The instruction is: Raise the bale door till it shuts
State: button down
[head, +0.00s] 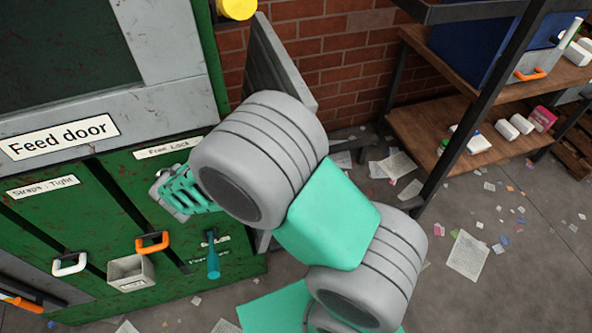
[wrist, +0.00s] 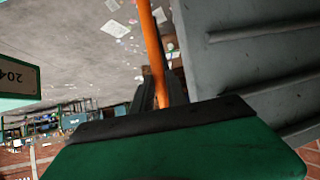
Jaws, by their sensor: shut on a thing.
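The green baler (head: 90,240) fills the left of the head view, with a grey upper door labelled "Feed door" (head: 65,135). A grey panel (head: 280,65) stands out from its right side, partly behind my arm; I cannot tell surely whether it is the bale door. In the wrist view a ribbed grey panel (wrist: 250,60) fills the right side, beside an orange bar (wrist: 152,45). My gripper (wrist: 160,97) is shut on the orange bar, its dark fingers on either side. In the head view my teal hand is in front of the baler, its fingertips hidden.
A shelf rack (head: 480,115) with boxes and bottles stands at the right, before a brick wall (head: 330,50). Scattered paper (head: 468,255) lies on the floor. A white handle (head: 70,263), an orange handle (head: 152,242) and a small grey box (head: 130,272) are on the baler front.

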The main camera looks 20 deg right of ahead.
jog(key=shift+f, duration=0.2)
jog(key=c, duration=1.3)
grip_release()
jog(key=shift+r, duration=0.1)
jog(key=shift+r, duration=0.35)
jog(key=s+r+p, duration=0.1)
jog(key=s+r, duration=0.3)
jog(key=s+a+r+p, duration=0.1)
jog(key=s+r+p, duration=0.1)
jog(key=s+r, duration=0.2)
jog(key=s+r+p, duration=0.2)
jog(key=s+r, duration=0.2)
jog(key=s, duration=0.2)
jog(key=shift+a+r, duration=0.1)
jog(key=shift+a, duration=0.15)
